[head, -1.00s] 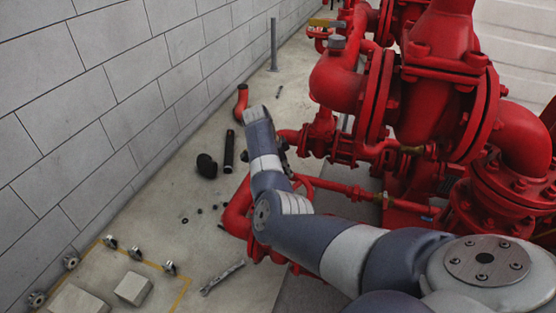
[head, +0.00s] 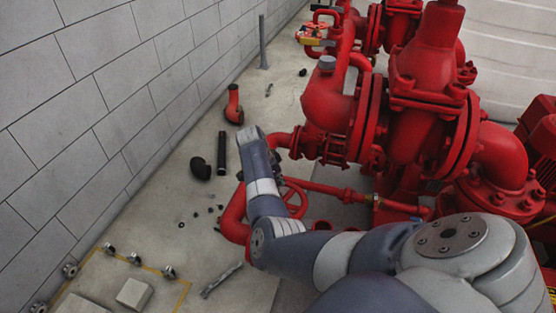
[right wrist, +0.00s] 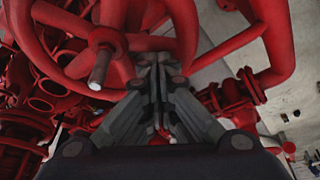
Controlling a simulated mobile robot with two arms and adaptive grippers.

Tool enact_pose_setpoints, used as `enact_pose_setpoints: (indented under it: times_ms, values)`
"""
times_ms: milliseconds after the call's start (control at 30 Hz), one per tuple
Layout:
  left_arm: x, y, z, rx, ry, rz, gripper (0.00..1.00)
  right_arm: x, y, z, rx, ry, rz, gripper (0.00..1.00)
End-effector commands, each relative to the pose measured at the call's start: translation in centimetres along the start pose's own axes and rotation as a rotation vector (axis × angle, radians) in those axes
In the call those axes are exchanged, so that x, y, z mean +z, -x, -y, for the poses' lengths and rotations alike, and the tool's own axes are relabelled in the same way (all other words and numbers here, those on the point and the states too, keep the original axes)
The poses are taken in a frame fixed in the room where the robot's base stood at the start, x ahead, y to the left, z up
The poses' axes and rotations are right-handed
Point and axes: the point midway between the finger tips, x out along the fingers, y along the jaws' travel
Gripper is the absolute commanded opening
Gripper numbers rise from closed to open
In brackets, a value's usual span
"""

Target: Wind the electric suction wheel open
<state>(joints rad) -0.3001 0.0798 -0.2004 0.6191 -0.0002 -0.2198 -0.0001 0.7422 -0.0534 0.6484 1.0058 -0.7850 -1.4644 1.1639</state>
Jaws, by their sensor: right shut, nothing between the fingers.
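A red handwheel (right wrist: 109,40) with spokes and a central stem fills the upper left of the right wrist view. A red handwheel (head: 296,198) also shows in the head view, partly behind my forearm; I cannot tell if it is the same one. My right gripper (right wrist: 158,62) is shut and empty. Its fingertips overlap the wheel's right rim in the wrist view; I cannot tell if they touch it. In the head view my right gripper (head: 272,150) is small and dark beside the wrist, its fingers unclear. My left gripper is not in view.
Red pumps, flanges and pipes (head: 425,110) crowd the right. A grey block wall (head: 110,100) runs along the left. Loose fittings, a black elbow (head: 200,168), a black pipe (head: 222,152) and a wrench (head: 221,280) lie on the floor between.

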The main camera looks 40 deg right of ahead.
Motion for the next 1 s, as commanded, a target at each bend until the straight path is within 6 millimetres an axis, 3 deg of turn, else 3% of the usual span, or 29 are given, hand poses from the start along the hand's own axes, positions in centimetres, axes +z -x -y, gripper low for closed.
enact_pose_setpoints:
  times_ms: [33,100,1000]
  values:
    - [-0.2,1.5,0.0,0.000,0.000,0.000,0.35,0.3,0.7,-0.1,-0.012,0.045,0.006,0.00]
    - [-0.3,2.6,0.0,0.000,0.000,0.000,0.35,0.7,0.9,0.0,-0.035,0.109,0.006,0.00]
    - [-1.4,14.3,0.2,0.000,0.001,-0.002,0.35,4.8,2.2,-0.8,-0.335,0.910,0.010,0.00]
